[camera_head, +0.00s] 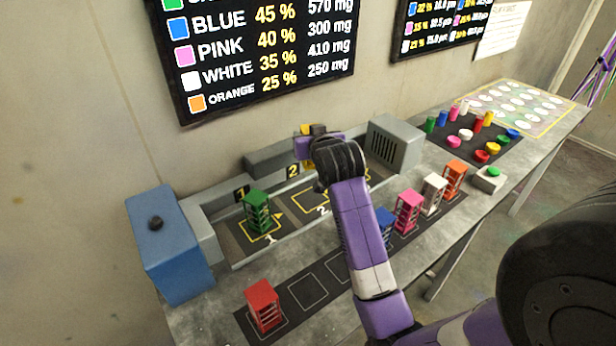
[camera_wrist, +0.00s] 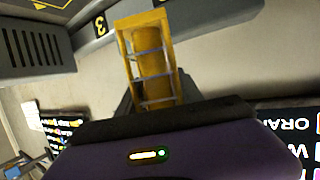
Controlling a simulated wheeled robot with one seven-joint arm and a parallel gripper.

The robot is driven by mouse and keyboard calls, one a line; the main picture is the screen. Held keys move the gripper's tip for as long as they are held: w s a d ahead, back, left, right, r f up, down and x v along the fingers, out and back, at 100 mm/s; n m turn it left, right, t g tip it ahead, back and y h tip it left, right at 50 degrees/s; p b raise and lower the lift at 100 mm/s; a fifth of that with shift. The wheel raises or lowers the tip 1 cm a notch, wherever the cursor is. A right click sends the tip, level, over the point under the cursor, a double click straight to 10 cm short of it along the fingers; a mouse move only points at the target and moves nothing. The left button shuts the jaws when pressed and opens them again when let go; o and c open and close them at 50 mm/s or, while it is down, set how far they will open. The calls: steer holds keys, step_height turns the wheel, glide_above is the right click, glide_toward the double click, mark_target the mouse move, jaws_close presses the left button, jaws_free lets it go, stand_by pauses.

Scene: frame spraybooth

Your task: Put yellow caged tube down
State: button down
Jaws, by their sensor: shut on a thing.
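The yellow caged tube (camera_wrist: 152,62) fills the upper middle of the wrist view, an open yellow frame around a yellow cylinder. My gripper (camera_wrist: 150,105) is shut on it, with the dark fingers at the cage's lower end in that view. In the head view only a small yellow part of the tube (camera_head: 306,130) shows, above the numbered bays at the back of the bench. My gripper's purple side (camera_head: 304,148) shows beside it, and my wrist hides the rest. I cannot tell whether the cage touches a surface.
A green caged tube (camera_head: 257,213) stands in bay 1. Red (camera_head: 264,306), blue (camera_head: 387,226), pink (camera_head: 408,212), white (camera_head: 433,195) and orange (camera_head: 454,180) caged tubes stand along the front strip (camera_head: 310,287), which has empty squares. A grey vented box (camera_head: 394,146) stands right of the bays.

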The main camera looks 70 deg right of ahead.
step_height(320, 180, down, 13)
steer(key=shift+r, duration=0.15)
stand_by(0.4)
steer(key=shift+f, duration=0.2)
steer(key=c, duration=0.8)
jaws_free()
steer(key=shift+o, duration=0.2)
steer(key=shift+r, duration=0.2)
steer(key=v, duration=1.2)
steer(key=shift+b, duration=0.45)
